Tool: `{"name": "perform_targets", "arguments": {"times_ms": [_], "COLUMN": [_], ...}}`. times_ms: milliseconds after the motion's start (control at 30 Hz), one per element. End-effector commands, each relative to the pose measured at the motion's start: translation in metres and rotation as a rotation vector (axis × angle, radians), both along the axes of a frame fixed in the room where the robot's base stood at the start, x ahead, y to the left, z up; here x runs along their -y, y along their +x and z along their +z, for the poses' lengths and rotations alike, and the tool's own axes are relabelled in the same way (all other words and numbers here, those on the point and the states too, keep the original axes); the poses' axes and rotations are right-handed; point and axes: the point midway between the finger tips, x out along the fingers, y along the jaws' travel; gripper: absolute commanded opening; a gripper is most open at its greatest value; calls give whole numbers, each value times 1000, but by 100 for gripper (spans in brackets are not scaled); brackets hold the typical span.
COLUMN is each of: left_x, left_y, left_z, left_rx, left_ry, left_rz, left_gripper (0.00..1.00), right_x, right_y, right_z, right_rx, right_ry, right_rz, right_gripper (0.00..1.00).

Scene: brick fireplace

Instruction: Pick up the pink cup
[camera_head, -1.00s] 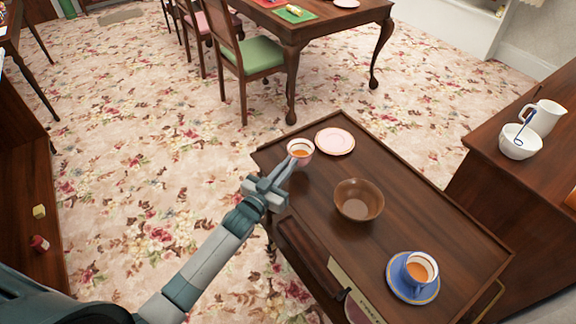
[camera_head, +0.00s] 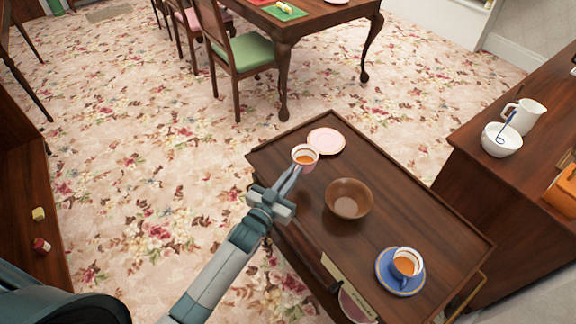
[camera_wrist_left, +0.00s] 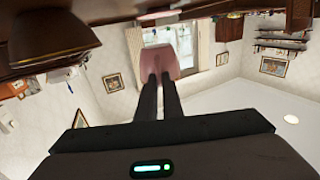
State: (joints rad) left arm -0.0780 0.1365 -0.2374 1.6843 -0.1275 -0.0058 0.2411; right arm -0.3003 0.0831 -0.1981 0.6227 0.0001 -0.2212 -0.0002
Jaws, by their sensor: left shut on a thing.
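The pink cup (camera_head: 306,166) has a white inside with orange-brown liquid. In the head view it is by the far left end of the dark wooden trolley (camera_head: 268,163), close to a pink saucer (camera_head: 327,141). My left gripper (camera_head: 293,181) is shut on the near side of the cup. In the left wrist view, which is upside down, the two fingers (camera_wrist_left: 160,83) meet the pink cup (camera_wrist_left: 164,60). A gap seems to show between the cup and the trolley top, so it looks raised. The cup looks roughly upright. My right gripper is not in view.
A brown bowl (camera_head: 348,199) stands on the trolley near my left gripper. A blue cup on a blue saucer (camera_head: 385,272) is at the near right end. A sideboard (camera_head: 470,168) with a white bowl (camera_head: 501,140) and pitcher (camera_head: 527,115) stands to the right.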

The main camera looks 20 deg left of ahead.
Motion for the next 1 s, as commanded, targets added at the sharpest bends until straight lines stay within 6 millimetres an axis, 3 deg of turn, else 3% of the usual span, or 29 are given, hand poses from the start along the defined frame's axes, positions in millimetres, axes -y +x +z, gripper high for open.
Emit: {"name": "perform_targets", "arguments": {"times_ms": [33,400,1000], "left_x": [4,24,37], "left_y": [-3,-22,-34], "left_z": [8,23,32], "left_rx": [1,1,3], "left_ry": [-2,-2,-1], "left_rz": [0,0,0], "left_gripper": [0,0,0], "right_x": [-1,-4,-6], "right_y": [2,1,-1], "right_z": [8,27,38], "right_rx": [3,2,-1], "right_ry": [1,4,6], "right_rz": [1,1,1], "right_gripper": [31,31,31]}}
